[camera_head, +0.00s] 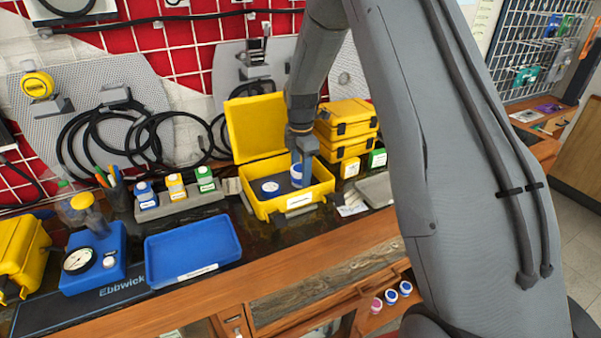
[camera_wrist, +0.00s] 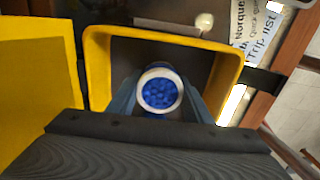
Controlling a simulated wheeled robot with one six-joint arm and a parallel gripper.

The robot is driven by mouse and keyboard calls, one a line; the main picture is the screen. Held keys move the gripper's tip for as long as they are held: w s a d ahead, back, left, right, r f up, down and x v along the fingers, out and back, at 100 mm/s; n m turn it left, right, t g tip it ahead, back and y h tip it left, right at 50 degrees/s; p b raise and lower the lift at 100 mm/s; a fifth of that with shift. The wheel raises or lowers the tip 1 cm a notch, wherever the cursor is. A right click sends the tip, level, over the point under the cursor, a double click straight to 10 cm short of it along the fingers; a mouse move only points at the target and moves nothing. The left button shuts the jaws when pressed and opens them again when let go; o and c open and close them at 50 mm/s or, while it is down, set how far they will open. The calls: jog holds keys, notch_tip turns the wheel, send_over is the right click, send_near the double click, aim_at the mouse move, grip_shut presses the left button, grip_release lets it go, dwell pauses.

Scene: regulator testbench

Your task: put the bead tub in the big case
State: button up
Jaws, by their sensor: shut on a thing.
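The bead tub (camera_wrist: 160,93) shows in the wrist view as a round white rim around blue beads. My gripper (camera_wrist: 160,104) is shut on it, with one finger on each side. In the head view my gripper (camera_head: 301,158) points down into the open big yellow case (camera_head: 290,205), and the tub (camera_head: 296,176) shows blue and white below it, in the right part of the case. I cannot tell whether the tub touches the case floor. The case lid stands open at the back; its walls (camera_wrist: 97,60) surround the tub in the wrist view.
Another blue-and-white tub (camera_head: 270,188) sits in the left part of the case. Smaller yellow cases (camera_head: 345,130) are stacked to the right. An empty blue tray (camera_head: 192,250) lies left of the case, and a grey rack (camera_head: 180,203) with several bottles stands behind the tray.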

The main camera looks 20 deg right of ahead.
jog(key=shift+f, duration=0.2)
jog(key=o, duration=1.1)
jog(key=shift+r, duration=0.1)
